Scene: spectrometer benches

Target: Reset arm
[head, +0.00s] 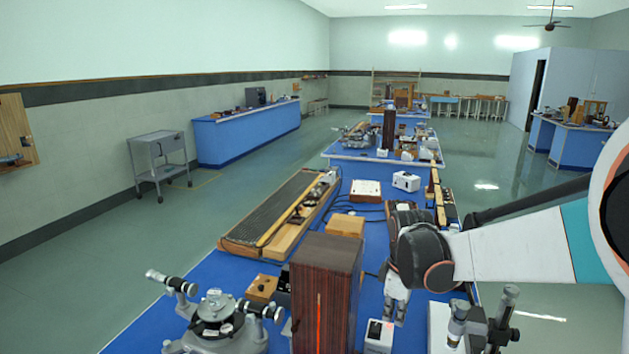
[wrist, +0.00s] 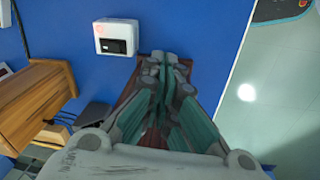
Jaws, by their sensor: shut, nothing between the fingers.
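My gripper (head: 395,302) is at the right in the head view, hanging from my arm over the blue bench (head: 200,290). In the wrist view my gripper (wrist: 162,62) has its fingers together at the centre, with nothing held between them. A reddish-brown wooden piece (wrist: 128,98) shows partly behind the fingers; I cannot tell whether they touch it. A small white box with a dark panel (wrist: 117,38) lies on the blue top beyond the fingertips.
A dark wooden box (head: 325,290) stands upright left of my gripper. A grey spectrometer (head: 215,318) is at the front left, and a microscope-like instrument (head: 485,325) at the front right. A long wooden apparatus (head: 275,212) lies farther back. Open floor (head: 110,235) runs along the left.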

